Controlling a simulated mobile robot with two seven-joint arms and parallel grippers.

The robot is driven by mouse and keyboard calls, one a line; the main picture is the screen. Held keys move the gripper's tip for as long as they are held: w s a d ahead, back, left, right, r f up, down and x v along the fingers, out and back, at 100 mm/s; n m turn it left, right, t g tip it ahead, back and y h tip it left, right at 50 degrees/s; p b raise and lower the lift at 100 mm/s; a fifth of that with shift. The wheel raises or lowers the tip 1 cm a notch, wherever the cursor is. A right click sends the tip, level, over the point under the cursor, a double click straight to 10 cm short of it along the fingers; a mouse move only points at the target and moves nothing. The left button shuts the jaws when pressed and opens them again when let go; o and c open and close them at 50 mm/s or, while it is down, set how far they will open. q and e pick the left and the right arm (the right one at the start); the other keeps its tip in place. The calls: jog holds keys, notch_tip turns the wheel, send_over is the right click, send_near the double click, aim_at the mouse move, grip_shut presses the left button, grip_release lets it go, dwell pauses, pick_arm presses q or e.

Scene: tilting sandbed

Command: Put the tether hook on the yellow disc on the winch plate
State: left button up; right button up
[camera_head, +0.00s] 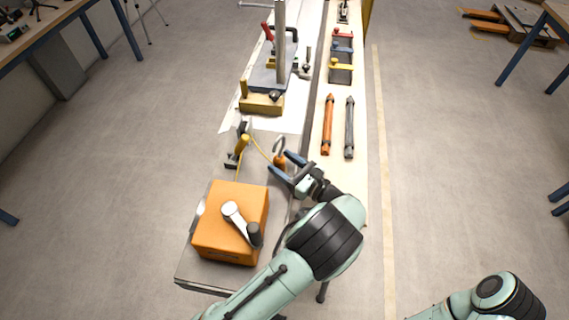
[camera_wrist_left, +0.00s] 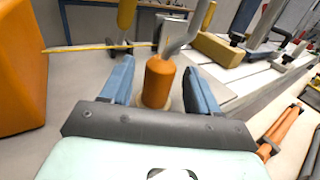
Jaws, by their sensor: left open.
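The tether hook (camera_head: 279,147) has a grey metal hook on top of an orange handle. It stands upright on the winch plate. In the left wrist view the orange handle (camera_wrist_left: 158,84) is between the two blue fingers of my left gripper (camera_head: 281,161), with a gap on each side. My left gripper is open. My right gripper is out of view.
An orange box (camera_head: 222,213) with a white and black crank stands nearer, at the left. A yellow-handled lever (camera_head: 242,145) stands left of the hook. A yellow block (camera_head: 262,104) and a clamp fixture lie behind. Orange and grey cylinders (camera_head: 328,125) lie on the right-hand strip.

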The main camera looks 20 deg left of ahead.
pick_arm(q)
jog(key=shift+r, duration=0.25)
jog(key=b+v, duration=0.2)
jog(key=v, duration=1)
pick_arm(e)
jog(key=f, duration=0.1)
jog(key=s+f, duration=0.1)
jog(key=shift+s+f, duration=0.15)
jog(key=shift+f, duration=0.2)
pick_arm(q)
jog(key=shift+f, duration=0.1)
jog(key=p+x, duration=0.2)
jog(key=x, duration=0.9)
jog(key=shift+a, duration=0.3)
jog(key=shift+w+a+f, duration=0.2)
jog(key=shift+a+f, duration=0.1)
jog(key=shift+r+p, duration=0.3)
jog(key=shift+r, duration=0.1)
jog(key=shift+d+r, duration=0.1)
jog(key=shift+r, duration=0.3)
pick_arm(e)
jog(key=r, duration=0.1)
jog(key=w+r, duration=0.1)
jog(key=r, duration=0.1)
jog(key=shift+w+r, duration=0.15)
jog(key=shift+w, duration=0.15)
